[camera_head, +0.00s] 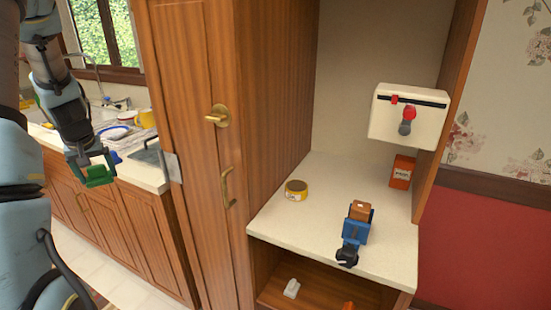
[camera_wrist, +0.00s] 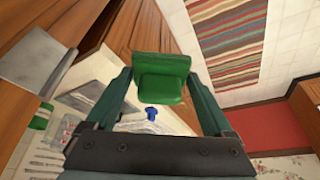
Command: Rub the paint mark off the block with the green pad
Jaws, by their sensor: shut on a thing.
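My gripper (camera_head: 94,166) is at the left in the head view, over the counter's front edge. It is shut on the green pad (camera_head: 100,177), which also shows between the fingers in the wrist view (camera_wrist: 162,82). The brown block (camera_head: 360,209) sits in a blue vise (camera_head: 355,232) on the pale cupboard shelf at the right, well apart from my gripper. A small pale spot shows on the block, but it is too small to tell whether it is the paint mark. The block is not seen in the wrist view.
A wooden door (camera_head: 190,120) with brass handles stands between my gripper and the shelf (camera_head: 300,236). The shelf also holds a yellow tape roll (camera_head: 296,190) and a red-orange box (camera_head: 401,172). A white box (camera_head: 408,118) with a red slider hangs above. A yellow mug (camera_head: 146,119) stands on the counter.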

